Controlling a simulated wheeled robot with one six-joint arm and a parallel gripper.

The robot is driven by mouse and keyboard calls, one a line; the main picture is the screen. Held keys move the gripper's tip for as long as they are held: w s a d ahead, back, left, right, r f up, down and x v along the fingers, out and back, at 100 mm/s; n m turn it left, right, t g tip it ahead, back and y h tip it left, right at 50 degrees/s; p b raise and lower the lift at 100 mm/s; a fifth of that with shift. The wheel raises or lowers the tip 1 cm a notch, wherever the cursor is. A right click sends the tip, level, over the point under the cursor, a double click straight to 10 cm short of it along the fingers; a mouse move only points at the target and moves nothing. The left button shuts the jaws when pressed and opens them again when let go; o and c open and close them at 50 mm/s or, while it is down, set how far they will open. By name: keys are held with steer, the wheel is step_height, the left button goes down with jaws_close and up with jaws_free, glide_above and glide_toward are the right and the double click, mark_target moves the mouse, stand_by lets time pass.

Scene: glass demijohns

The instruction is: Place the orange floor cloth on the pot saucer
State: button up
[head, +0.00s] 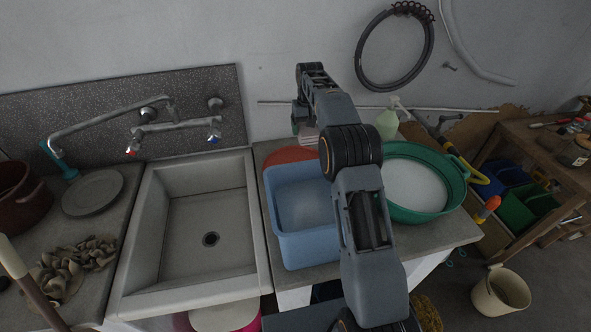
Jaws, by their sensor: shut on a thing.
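A flat, round orange-red thing (288,154) lies on the counter behind the blue basin and looks like the pot saucer. The basin and my arm hide part of it. My gripper (300,118) is at the far end of my arm, near the wall, pointing down just above the saucer's back part. It is shut on a small pale pinkish folded thing (308,134), apparently the floor cloth. Its orange colour does not show clearly, and the fingertips are mostly hidden. I cannot tell whether it touches the saucer.
A blue basin (302,243) stands in front of the saucer. A green tub (452,196) and a pale green bottle (387,122) are to the right. The sink (140,240) is on the left, with a grey round plate (92,192) beyond it.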

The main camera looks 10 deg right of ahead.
step_height(320, 180, down, 12)
steer(key=b, duration=0.3)
steer(key=shift+a+r, duration=0.15)
steer(key=shift+r, duration=0.05)
steer(key=shift+f+p, duration=0.5)
steer(key=shift+f, duration=2.5)
steer(key=shift+f, duration=0.1)
steer(key=o, duration=0.4)
steer(key=shift+s, duration=0.1)
steer(key=o, duration=0.4)
steer(key=shift+c, duration=0.2)
step_height(320, 180, up, 12)
steer(key=shift+r+b, duration=0.1)
steer(key=shift+b, duration=0.8)
